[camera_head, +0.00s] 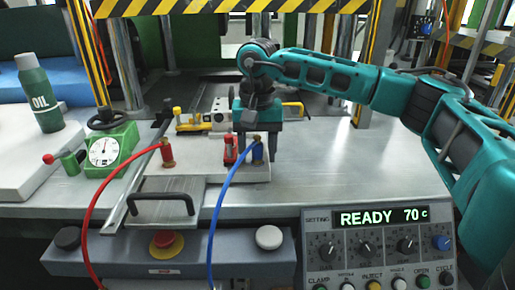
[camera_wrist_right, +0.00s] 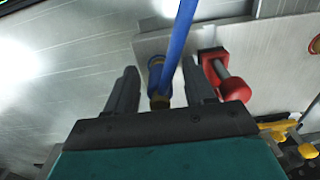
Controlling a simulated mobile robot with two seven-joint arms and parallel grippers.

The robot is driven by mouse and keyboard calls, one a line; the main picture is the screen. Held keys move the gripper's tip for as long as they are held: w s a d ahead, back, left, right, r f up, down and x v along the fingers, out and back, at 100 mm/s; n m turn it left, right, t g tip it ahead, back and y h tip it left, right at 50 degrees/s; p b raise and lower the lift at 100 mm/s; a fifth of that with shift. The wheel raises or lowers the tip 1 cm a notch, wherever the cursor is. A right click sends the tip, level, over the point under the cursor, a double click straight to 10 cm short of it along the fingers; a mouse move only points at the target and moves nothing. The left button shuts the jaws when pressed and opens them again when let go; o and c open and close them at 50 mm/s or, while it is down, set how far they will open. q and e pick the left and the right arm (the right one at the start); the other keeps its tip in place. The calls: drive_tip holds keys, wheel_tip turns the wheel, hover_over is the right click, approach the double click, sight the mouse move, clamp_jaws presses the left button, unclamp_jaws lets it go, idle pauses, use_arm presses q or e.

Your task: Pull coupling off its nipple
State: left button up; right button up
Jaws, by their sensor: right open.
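My right gripper (camera_head: 265,148) points down at the metal block in the middle of the bench. Its two grey fingers show in the right wrist view (camera_wrist_right: 160,78), apart, one on each side of a blue coupling (camera_wrist_right: 157,73) with a brass-coloured end. A gap shows between each finger and the coupling. The coupling (camera_head: 257,151) stands upright on the block, with a blue hose (camera_head: 215,210) running from its top. The nipple under it is hidden. A second, red coupling (camera_head: 167,154) with a red hose stands further left. My left gripper is not in view.
A red clamp-like part (camera_head: 230,150) stands close beside the blue coupling; in the wrist view it (camera_wrist_right: 225,78) lies just right of the right finger. A green gauge (camera_head: 105,150), a black handle (camera_head: 160,199) and a control panel (camera_head: 378,250) surround the work area. The bench right is clear.

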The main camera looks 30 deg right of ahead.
sight(256, 136)
idle(0.8)
clamp_jaws()
idle(0.5)
drive_tip(key=shift+r, duration=0.15)
drive_tip(key=shift+r+p, duration=0.5)
drive_tip(key=shift+p, duration=0.1)
drive_tip(key=shift+r+p, duration=1.9)
drive_tip(key=shift+r, duration=0.5)
drive_tip(key=shift+a, duration=0.1)
